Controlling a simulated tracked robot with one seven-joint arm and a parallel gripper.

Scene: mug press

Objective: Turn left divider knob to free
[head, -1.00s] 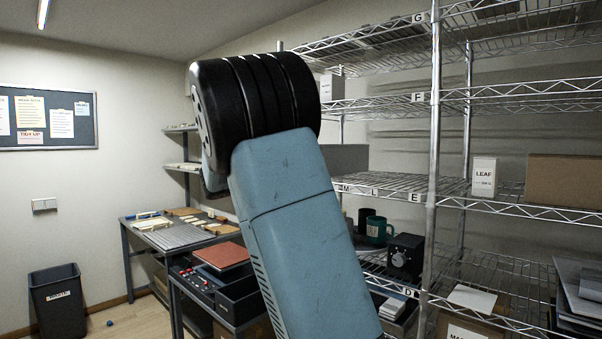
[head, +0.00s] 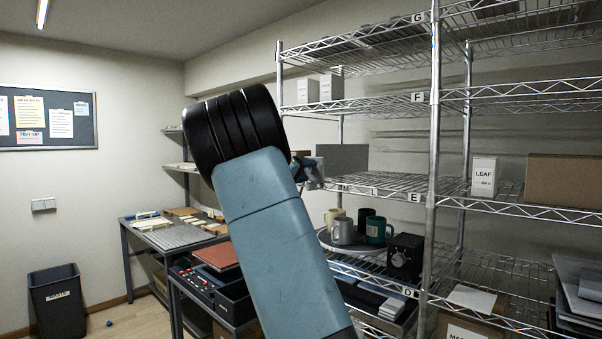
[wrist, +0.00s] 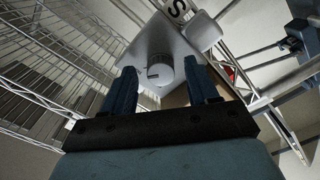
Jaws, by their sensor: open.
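In the wrist view a round pale knob (wrist: 160,68) with a dark pointer mark sits on a light, tilted plate (wrist: 192,52). My gripper (wrist: 163,76) is open, its two blue fingers apart on either side of the knob in that picture. The knob seems to lie beyond the fingertips; I see no contact. In the head view my gripper (head: 306,168) shows partly from behind my arm, beside a grey panel (head: 342,158) at the left of the M-L-E shelf. The knob cannot be made out in the head view.
Several mugs (head: 343,231) and a black box with a dial (head: 405,256) stand on the shelf below. Wire shelving with metal posts (head: 433,150) surrounds the gripper area. An "S" label (wrist: 177,8) is above the plate. A bench (head: 150,230) stands left.

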